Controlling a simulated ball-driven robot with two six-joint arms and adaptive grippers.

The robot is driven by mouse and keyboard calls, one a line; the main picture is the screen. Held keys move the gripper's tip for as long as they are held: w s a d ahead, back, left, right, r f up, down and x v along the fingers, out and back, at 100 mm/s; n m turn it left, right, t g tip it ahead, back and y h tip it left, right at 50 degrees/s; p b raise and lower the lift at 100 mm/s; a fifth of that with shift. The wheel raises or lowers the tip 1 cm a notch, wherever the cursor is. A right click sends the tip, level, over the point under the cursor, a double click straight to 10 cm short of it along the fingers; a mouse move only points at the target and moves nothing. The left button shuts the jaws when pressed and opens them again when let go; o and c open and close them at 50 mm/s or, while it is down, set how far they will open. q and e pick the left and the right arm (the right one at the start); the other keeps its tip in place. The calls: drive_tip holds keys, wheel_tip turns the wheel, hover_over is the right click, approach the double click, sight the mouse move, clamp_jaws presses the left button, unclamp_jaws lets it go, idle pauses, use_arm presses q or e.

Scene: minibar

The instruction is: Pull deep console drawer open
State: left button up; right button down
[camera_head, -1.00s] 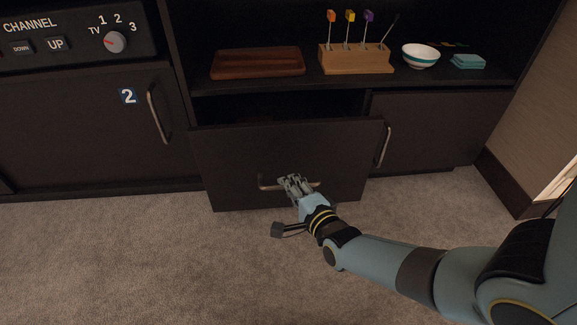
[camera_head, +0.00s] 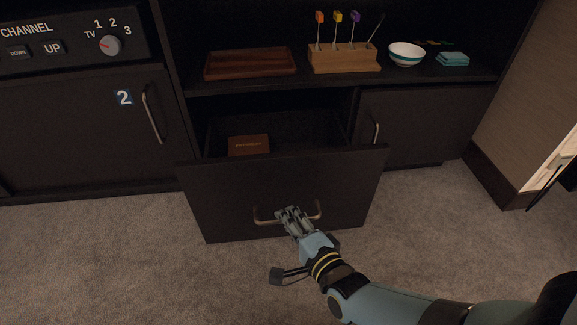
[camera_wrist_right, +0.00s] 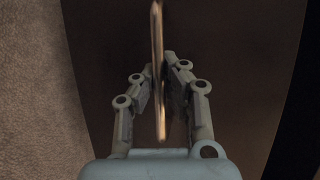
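The deep console drawer (camera_head: 225,200) is dark and stands well out from the cabinet, its inside visible from above. A brown book or box with lettering (camera_head: 249,145) lies inside it. A curved metal handle (camera_head: 265,220) is on the drawer's front. My right gripper (camera_head: 288,214) is at the middle of this handle. In the right wrist view the handle (camera_wrist_right: 157,40) runs between the two fingers (camera_wrist_right: 160,85), which are closed in around it. My left gripper is not in view.
On the shelf above are a wooden tray (camera_head: 250,64), a wooden block with coloured picks (camera_head: 344,60), a bowl (camera_head: 406,54) and teal coasters (camera_head: 452,59). Closed cabinet doors flank the drawer (camera_head: 80,130) (camera_head: 425,125). Carpet (camera_head: 120,260) in front is clear.

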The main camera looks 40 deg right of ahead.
drive_tip(key=shift+s+f, duration=0.15)
drive_tip(key=c, duration=1.4)
unclamp_jaws()
drive_tip(key=shift+r, duration=0.2)
